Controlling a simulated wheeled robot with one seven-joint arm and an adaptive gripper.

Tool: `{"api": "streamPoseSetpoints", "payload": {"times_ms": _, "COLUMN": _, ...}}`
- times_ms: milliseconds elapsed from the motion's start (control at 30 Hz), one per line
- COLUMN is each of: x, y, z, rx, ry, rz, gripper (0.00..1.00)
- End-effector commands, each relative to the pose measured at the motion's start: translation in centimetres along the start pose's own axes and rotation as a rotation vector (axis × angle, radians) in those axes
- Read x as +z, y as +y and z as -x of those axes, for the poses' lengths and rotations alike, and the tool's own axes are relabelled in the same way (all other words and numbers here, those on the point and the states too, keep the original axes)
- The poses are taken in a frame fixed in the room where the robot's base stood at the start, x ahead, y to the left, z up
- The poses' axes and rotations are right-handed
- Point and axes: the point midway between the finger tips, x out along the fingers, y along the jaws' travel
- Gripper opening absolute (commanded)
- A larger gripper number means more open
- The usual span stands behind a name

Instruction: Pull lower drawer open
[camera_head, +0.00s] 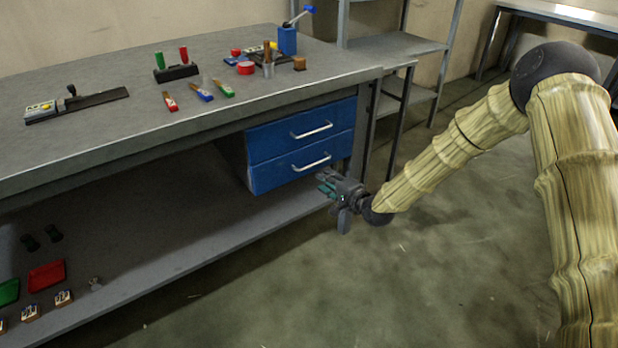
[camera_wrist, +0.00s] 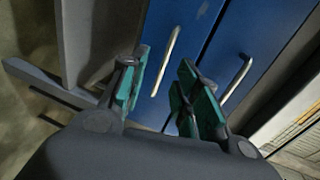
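The lower drawer (camera_head: 276,175) is blue with a pale bar handle (camera_head: 311,162) and looks shut, flush under the upper drawer (camera_head: 285,132). My gripper (camera_head: 326,183) is in front of and a little below the lower drawer's right part. In the wrist view my gripper (camera_wrist: 164,72) is open, with green-padded fingers apart. The lower handle (camera_wrist: 166,62) appears between the fingers, beyond the tips; nothing is held. The upper handle (camera_wrist: 237,79) shows to the right, past the right finger.
The grey workbench top (camera_head: 120,150) overhangs the drawers and carries brushes, bottles and tools. A lower shelf (camera_head: 170,240) runs beneath, holding trays and small items at the left. A metal rack (camera_head: 400,45) stands behind to the right. The floor (camera_head: 440,280) in front is clear.

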Motion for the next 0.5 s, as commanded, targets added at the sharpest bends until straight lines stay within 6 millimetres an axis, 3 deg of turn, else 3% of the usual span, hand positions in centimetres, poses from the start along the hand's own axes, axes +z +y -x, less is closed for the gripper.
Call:
{"api": "streamPoseSetpoints", "payload": {"times_ms": 267, "x": -0.6, "y": -1.1, "z": -1.9, "rx": -0.034, "ry": -0.003, "rz": -0.019, "gripper": 0.31}}
{"api": "streamPoseSetpoints", "payload": {"times_ms": 500, "x": -0.6, "y": -1.0, "z": -5.6, "rx": -0.032, "ry": -0.002, "rz": -0.018, "gripper": 0.31}}
